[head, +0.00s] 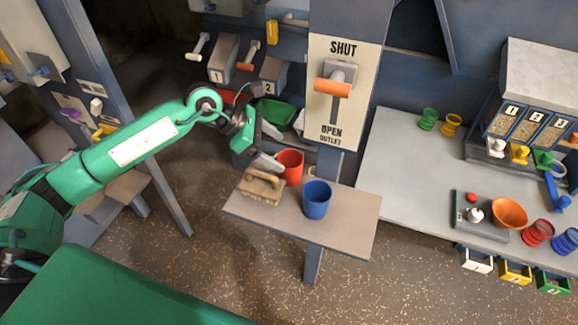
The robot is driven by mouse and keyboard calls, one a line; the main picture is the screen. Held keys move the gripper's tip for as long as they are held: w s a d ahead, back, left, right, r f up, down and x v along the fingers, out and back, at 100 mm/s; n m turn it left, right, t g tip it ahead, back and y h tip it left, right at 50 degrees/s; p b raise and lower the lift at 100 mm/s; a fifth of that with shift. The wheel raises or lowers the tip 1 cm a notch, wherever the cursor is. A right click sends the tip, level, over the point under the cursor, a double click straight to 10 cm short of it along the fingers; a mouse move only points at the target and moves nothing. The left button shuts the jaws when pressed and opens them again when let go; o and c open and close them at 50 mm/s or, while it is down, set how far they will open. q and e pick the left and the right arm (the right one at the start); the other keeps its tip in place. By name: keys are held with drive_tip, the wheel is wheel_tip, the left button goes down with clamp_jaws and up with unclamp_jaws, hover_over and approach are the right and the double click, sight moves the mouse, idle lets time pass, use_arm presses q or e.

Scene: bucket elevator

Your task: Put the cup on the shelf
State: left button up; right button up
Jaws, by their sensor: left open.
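A red cup (291,165) is upright at the back left of a small grey-brown shelf (345,225). A blue cup (317,200) stands upright on the same shelf, nearer the middle. My left gripper (268,163) is open, just left of the red cup and above a wooden-handled block (261,187) on the shelf. I cannot tell whether a finger touches the red cup. My right gripper is out of view.
A post carries a shut/open outlet panel with an orange-handled lever (333,88) behind the shelf. A green bucket (275,113) lies behind my gripper. The right-hand bench (400,165) holds an orange bowl (509,213).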

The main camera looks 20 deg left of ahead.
sight(295, 162)
use_arm(q)
drive_tip(key=x, duration=0.2)
drive_tip(key=shift+w+d+f, duration=0.1)
drive_tip(key=shift+d+f, duration=0.15)
drive_tip(key=shift+d+f+p, duration=0.2)
drive_tip(key=shift+p, duration=0.2)
drive_tip(key=p+x, duration=0.1)
drive_tip(key=x, duration=0.3)
drive_tip(key=shift+w+f, duration=0.2)
drive_tip(key=shift+f, duration=0.1)
drive_tip(key=c, duration=1.1)
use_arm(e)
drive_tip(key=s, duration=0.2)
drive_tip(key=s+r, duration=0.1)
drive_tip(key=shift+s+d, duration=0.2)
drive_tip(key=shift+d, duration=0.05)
use_arm(q)
drive_tip(key=shift+r, duration=0.1)
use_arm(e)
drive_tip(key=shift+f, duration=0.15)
